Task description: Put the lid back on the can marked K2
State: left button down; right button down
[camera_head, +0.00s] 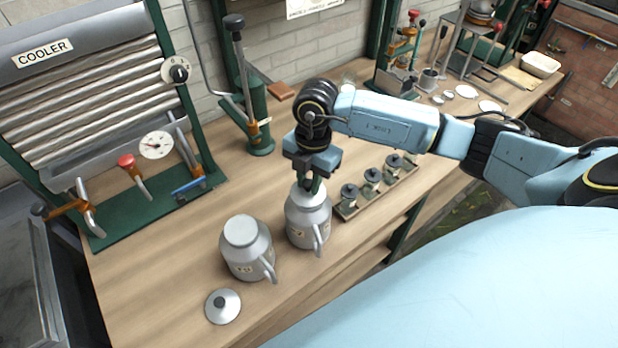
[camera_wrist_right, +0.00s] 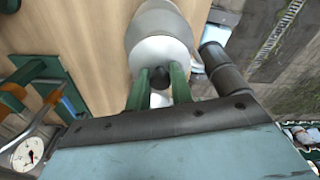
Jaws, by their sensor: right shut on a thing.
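Two metal cans with side handles stand upright on the wooden bench. The left can (camera_head: 247,262) has a pale, flat top with no knob; its small tag is too small to read surely. The right can (camera_head: 308,228) also has a tag I cannot read. My left gripper is out of view.
A rack of small dark-knobbed pieces (camera_head: 372,188) stands right of the right can. A green post with a lever (camera_head: 258,122) stands behind. The cooler (camera_head: 90,95) with gauge and taps fills the left. The bench's front edge is near the cans.

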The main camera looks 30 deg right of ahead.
jog(key=c, duration=0.7)
grip_release()
jog(key=shift+r, duration=0.1)
jog(key=shift+r+p, duration=2.95)
jog(key=shift+r, duration=0.45)
grip_shut()
